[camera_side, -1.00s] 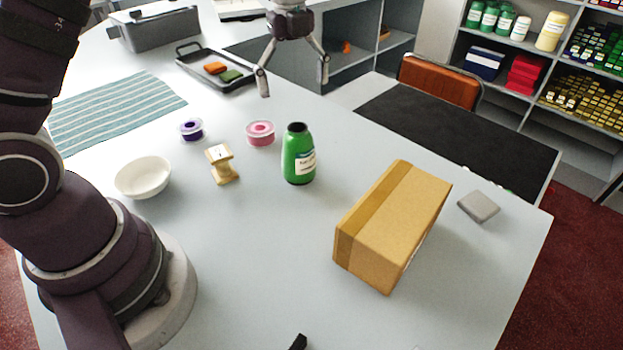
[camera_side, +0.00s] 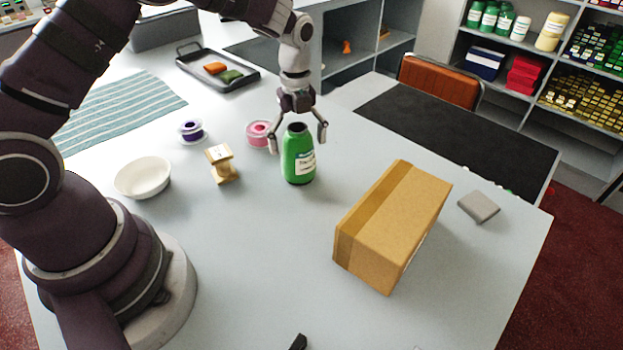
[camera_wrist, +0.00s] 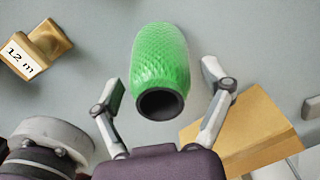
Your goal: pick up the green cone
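The green cone (camera_side: 298,155) is a thread cone with a white label and a dark hollow top. It stands upright on the table, left of the cardboard box. My gripper (camera_side: 298,138) is open at the cone's upper part, with one finger on each side in the side view. In the wrist view the cone (camera_wrist: 160,70) shows its textured green side and dark opening between the open fingers of my gripper (camera_wrist: 163,85). Gaps show between the fingers and the cone.
A cardboard box (camera_side: 393,225) stands right of the cone. A pink spool (camera_side: 258,134), a wooden spool (camera_side: 221,165), a purple spool (camera_side: 191,131) and a white bowl (camera_side: 143,176) are to its left. A grey block (camera_side: 478,207) lies right of the box. The table in front is mostly clear.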

